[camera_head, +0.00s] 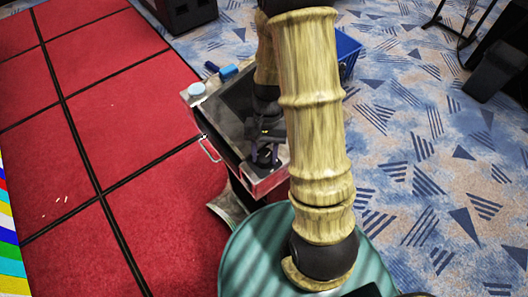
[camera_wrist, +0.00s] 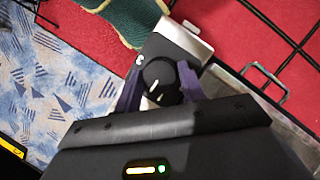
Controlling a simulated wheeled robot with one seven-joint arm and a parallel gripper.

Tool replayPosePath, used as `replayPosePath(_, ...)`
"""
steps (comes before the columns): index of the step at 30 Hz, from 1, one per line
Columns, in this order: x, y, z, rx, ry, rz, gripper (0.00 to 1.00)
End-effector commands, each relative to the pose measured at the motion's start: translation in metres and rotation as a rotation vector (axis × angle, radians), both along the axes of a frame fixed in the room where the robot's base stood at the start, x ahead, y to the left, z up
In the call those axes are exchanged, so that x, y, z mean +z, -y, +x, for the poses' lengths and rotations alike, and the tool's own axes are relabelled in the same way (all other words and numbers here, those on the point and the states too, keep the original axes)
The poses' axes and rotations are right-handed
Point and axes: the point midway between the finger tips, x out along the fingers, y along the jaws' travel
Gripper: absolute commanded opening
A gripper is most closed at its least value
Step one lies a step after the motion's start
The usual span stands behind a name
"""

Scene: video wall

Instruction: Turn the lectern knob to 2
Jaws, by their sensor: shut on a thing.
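The lectern (camera_head: 262,184) stands in the middle of the head view, with a dark sloped top and a light edge strip. The knob (camera_wrist: 157,74) is round and black with white marks, on a pale panel at the lectern's corner in the wrist view. My gripper (camera_wrist: 159,84) has its purple fingers on either side of the knob and is shut on it. In the head view my gripper (camera_head: 266,152) is at the lectern's near corner, and the knob is hard to make out there. I cannot read any numbers around the knob.
A light blue round item (camera_head: 197,89) and a blue item (camera_head: 228,72) lie at the lectern's far edge. A metal handle (camera_head: 209,149) sticks out on its left side. A blue bin (camera_head: 347,52) is behind my arm. Red carpet (camera_head: 100,130) lies to the left.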

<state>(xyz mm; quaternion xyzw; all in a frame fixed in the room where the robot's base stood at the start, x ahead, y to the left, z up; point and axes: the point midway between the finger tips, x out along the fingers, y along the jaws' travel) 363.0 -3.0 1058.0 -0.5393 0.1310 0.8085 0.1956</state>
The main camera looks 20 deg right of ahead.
Motion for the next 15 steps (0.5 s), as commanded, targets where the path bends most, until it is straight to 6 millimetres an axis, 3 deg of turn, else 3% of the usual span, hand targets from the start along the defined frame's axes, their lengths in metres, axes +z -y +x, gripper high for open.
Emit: replayPosePath(15, 0.0009, 0.0031, 0.0001, -0.424, 0.007, -0.001, 0.17)
